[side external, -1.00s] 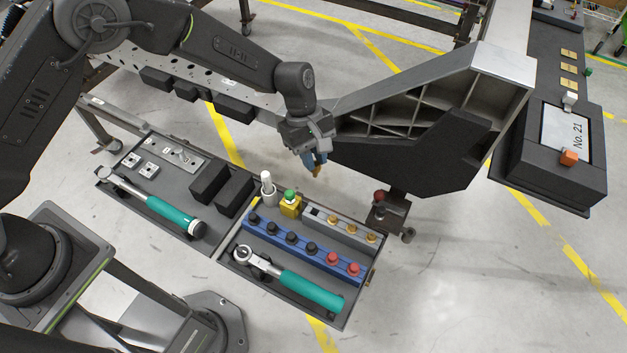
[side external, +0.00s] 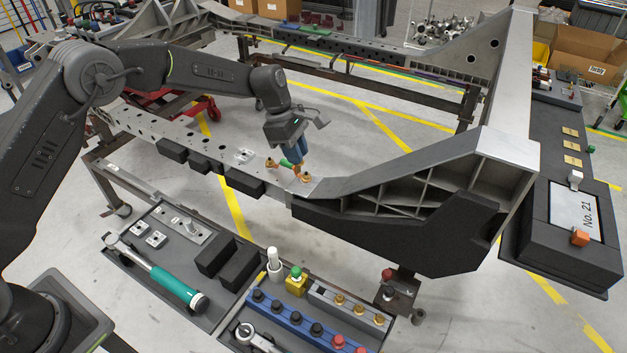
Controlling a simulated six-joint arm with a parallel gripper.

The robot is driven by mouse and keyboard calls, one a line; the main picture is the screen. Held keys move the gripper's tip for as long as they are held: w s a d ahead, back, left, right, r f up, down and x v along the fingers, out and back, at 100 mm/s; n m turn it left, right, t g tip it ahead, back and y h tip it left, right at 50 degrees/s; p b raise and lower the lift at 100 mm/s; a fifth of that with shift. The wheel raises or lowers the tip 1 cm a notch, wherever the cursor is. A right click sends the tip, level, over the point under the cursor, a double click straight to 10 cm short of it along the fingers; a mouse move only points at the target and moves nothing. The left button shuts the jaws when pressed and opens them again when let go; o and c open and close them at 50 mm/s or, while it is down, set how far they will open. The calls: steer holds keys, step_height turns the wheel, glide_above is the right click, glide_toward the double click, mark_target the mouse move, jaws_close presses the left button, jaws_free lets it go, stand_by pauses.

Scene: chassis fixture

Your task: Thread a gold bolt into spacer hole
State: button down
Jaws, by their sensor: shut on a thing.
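My gripper (side external: 297,160), with blue fingers, points down over the near chassis rail (side external: 210,150), close to its right end. It is shut on a small gold bolt (side external: 298,170), mostly hidden by the fingers. Other gold pieces sit on the rail just left (side external: 271,163) and right (side external: 305,177) of the fingertips, and a green piece (side external: 286,164) shows beside them. I cannot tell whether the held bolt touches a spacer or its hole. A silver spacer plate (side external: 244,156) lies on the rail further left. Several gold bolts (side external: 358,309) stand in the grey holder in the tray.
The tool tray (side external: 222,327) below holds a teal-handled wrench (side external: 172,284), black blocks (side external: 215,256), loose spacer plates (side external: 156,239) and a blue rack (side external: 290,318). The large angled bracket (side external: 420,170) rises right of my gripper. Black blocks (side external: 244,181) hang along the rail's near side.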

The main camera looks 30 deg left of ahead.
steer(key=w+a+n+t+y, duration=0.1)
steer(key=w+a+n, duration=0.25)
steer(key=a, duration=0.55)
steer(key=w+a+n+t, duration=0.15)
steer(key=a+n, duration=0.25)
steer(key=a, duration=0.4)
steer(key=w+a+n+t+y, duration=0.1)
steer(key=w+a+n, duration=0.2)
steer(key=a, duration=0.6)
steer(key=shift+g, duration=0.25)
steer(key=shift+d+f, duration=0.15)
steer(key=shift+f, duration=2.3)
steer(key=shift+d+f, duration=0.15)
steer(key=shift+f, duration=2.25)
steer(key=shift+f, duration=0.15)
steer(key=shift+s+f, duration=0.1)
steer(key=shift+f, duration=0.45)
steer(key=shift+f, duration=0.2)
steer(key=shift+f, duration=0.5)
steer(key=shift+f, duration=0.25)
